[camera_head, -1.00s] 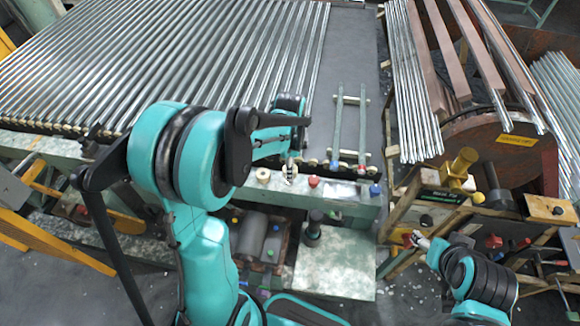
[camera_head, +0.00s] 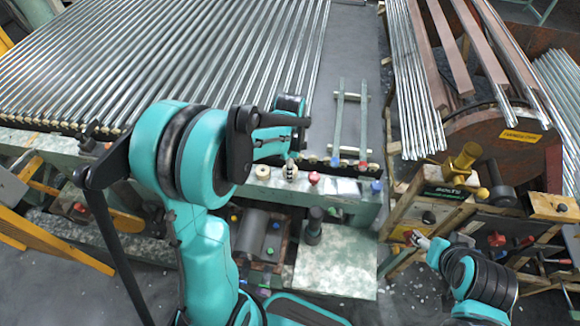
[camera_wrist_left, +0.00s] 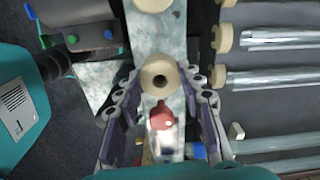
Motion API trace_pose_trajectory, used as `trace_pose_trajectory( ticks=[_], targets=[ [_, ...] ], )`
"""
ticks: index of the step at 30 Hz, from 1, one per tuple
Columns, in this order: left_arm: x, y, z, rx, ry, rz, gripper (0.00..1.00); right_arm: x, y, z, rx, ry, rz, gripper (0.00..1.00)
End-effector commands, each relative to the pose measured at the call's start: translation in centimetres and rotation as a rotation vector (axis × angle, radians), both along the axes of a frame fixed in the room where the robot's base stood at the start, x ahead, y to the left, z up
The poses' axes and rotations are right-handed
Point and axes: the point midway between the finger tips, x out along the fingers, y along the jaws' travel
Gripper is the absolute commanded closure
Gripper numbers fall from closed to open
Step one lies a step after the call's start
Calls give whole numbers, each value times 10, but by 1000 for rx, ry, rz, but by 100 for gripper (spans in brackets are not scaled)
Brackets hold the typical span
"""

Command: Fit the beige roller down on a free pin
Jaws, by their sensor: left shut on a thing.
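A beige roller (camera_wrist_left: 160,75) with a dark centre hole sits between the fingertips of my left gripper (camera_head: 290,160), which is shut on it. In the head view this roller (camera_head: 289,172) is low over the front rail (camera_head: 340,205). I cannot tell whether it touches the rail, and any pin under it is hidden. A second beige roller (camera_head: 263,172) sits on the rail just to its left; it also shows at the top of the left wrist view (camera_wrist_left: 152,4). My right gripper (camera_head: 416,239) is at the lower right, its jaws too small to read.
A red knob (camera_head: 314,178) and a blue knob (camera_head: 376,187) stand on the rail to the right. Long metal tubes (camera_head: 200,60) lie behind on the rack, with beige rollers at their ends. A yellow valve-like fitting (camera_head: 459,162) stands at right.

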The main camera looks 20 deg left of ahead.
Motion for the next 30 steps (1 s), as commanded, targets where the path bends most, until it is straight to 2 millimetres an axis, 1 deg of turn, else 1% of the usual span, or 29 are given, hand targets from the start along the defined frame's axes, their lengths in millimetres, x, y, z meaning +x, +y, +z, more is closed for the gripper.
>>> trace_pose_trajectory(
  ticks=[30],
  targets=[
    [0,0,-26,0,0,0,89,0,0,-22,0,0,0,38]
  ],
)
